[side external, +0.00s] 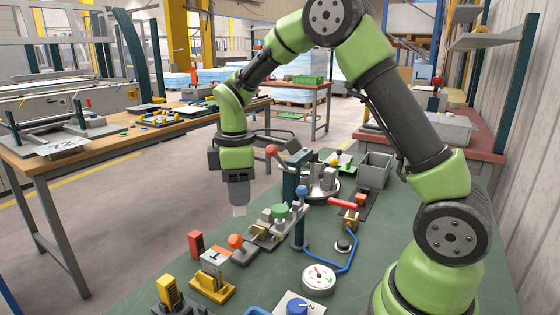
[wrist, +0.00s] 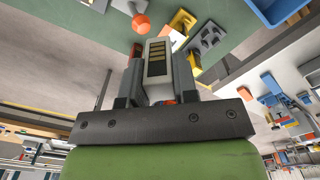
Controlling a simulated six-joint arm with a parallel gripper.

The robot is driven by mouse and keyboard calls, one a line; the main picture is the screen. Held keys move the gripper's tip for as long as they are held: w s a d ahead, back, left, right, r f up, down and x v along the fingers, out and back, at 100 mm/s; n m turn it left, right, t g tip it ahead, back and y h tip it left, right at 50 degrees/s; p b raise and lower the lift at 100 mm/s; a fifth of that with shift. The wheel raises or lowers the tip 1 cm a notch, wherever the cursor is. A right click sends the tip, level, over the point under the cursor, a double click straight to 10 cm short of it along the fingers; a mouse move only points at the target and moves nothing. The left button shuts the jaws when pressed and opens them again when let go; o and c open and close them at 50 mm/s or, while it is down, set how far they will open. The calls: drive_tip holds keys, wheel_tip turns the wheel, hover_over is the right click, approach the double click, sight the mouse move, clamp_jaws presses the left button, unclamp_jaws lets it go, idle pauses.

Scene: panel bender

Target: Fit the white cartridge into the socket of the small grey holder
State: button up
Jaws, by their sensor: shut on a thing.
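The white cartridge (side external: 239,211) sticks out below my gripper (side external: 238,200) in the side view. In the wrist view, the cartridge (wrist: 158,58) is pinched between both fingers and shows a dark face with gold strips. It hangs above the green bench, apart from everything below. A small dark grey block with openings (wrist: 209,37) lies beyond the fingers in the wrist view; it may be the holder, but I cannot tell for sure. Its socket is not clearly seen.
Near the gripper stand a red block (side external: 196,244), an orange knob (side external: 235,241), a yellow-based clamp (side external: 212,286) and a yellow block (side external: 168,290). A dark teal post (side external: 290,195) with a red ball lever rises close to the right. A dial gauge (side external: 319,279) lies farther right.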

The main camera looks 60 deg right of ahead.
drive_tip(key=a+f+n, duration=0.4)
drive_tip(key=a+n, duration=0.1)
drive_tip(key=a, duration=0.2)
drive_tip(key=a+f+n, duration=0.3)
drive_tip(key=a+n, duration=0.1)
drive_tip(key=a, duration=0.3)
drive_tip(key=shift+w+f, duration=0.15)
drive_tip(key=shift+f, duration=3.25)
drive_tip(key=shift+f, duration=0.6)
drive_tip(key=o, duration=1.2)
drive_tip(key=shift+o, duration=0.2)
wheel_tip(320, 180, up, 9)
